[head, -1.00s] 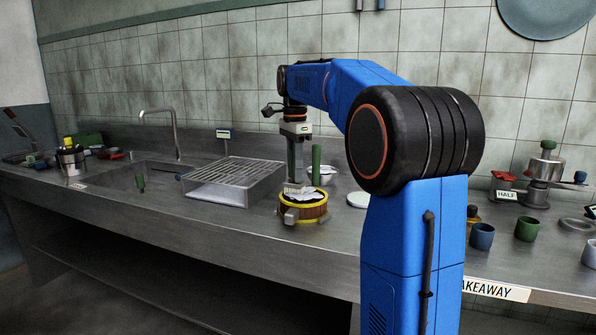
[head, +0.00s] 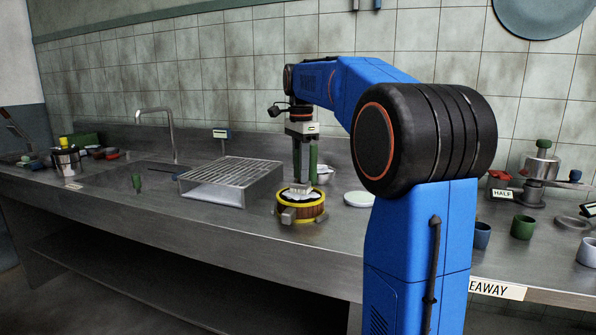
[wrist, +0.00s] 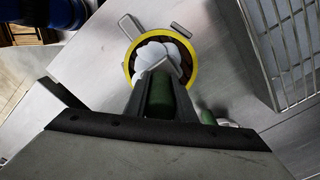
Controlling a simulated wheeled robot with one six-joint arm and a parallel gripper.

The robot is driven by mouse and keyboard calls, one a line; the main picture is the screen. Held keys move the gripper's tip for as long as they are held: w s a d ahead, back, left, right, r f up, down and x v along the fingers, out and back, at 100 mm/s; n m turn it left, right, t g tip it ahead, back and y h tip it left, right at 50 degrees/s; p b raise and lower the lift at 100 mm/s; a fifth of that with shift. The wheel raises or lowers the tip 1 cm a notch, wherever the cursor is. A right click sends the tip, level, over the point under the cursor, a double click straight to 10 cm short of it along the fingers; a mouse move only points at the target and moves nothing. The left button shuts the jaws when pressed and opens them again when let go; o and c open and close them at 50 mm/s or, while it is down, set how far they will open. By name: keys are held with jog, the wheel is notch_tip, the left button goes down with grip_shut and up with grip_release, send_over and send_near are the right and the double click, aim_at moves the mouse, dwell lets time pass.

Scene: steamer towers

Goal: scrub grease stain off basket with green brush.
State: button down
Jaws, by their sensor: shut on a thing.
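The basket (head: 311,212) is a round brown tub with a yellow rim, standing on the counter right of the wire rack. It also shows in the wrist view (wrist: 194,75), with white rounded contents and a dark brown inside. My gripper (head: 300,181) points down over it, shut on the green brush. The brush's lower end is at or just above the basket's contents; contact is unclear. I cannot make out the grease stain.
The wire rack (head: 232,172) stands close on the left, with the sink beyond it. A white disc (head: 358,199) lies to the right. A bowl (head: 323,175) is behind the basket. Cups (head: 522,228) stand at the far right. The counter front is clear.

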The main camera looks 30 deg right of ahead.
jog(key=shift+s+d+f, duration=0.15)
jog(key=shift+s+d, duration=0.7)
jog(key=shift+s, duration=0.25)
jog(key=shift+r, duration=0.85)
jog(key=shift+r, duration=0.1)
jog(key=shift+r, duration=2.4)
